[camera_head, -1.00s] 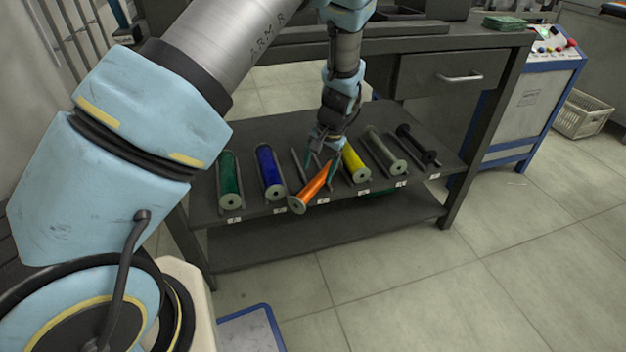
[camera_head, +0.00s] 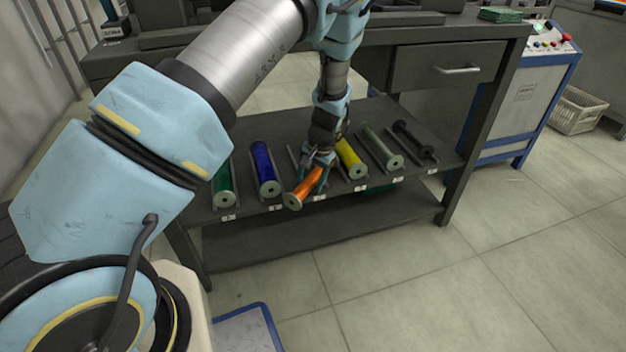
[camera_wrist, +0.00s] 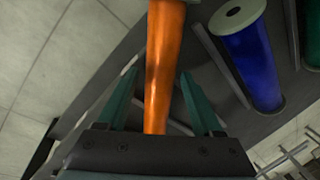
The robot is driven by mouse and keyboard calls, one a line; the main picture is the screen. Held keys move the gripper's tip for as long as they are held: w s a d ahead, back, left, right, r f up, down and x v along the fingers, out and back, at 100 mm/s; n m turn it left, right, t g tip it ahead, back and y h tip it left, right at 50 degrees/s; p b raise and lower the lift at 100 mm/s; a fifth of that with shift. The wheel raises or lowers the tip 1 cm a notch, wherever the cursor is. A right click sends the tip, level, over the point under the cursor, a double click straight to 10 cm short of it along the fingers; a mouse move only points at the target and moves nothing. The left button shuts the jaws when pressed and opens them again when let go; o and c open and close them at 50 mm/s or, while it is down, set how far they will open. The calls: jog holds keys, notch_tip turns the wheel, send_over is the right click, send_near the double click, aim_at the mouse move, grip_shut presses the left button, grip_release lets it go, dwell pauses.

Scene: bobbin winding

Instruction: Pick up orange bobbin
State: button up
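The orange bobbin (camera_head: 309,185) lies askew on the shelf, its near flange at the front edge, angled against the neighbouring bobbins. My gripper (camera_head: 316,172) is over its far part, pointing down. In the wrist view the orange bobbin (camera_wrist: 165,65) runs lengthwise between the two green fingers of my gripper (camera_wrist: 158,78). The fingers are apart; a gap shows on the left side, while the right fingertip is close to the bobbin. I cannot tell whether that finger touches. The bobbin's far end is hidden by my gripper.
A blue bobbin (camera_head: 265,168) and a green bobbin (camera_head: 223,188) lie to the left on the shelf (camera_head: 285,222). A yellow bobbin (camera_head: 351,160), a grey one (camera_head: 382,152) and a black one (camera_head: 413,139) lie to the right. The tabletop (camera_head: 420,42) overhangs behind my arm.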

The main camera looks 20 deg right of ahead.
grip_shut()
dwell(0.3)
jog(key=shift+r, duration=0.15)
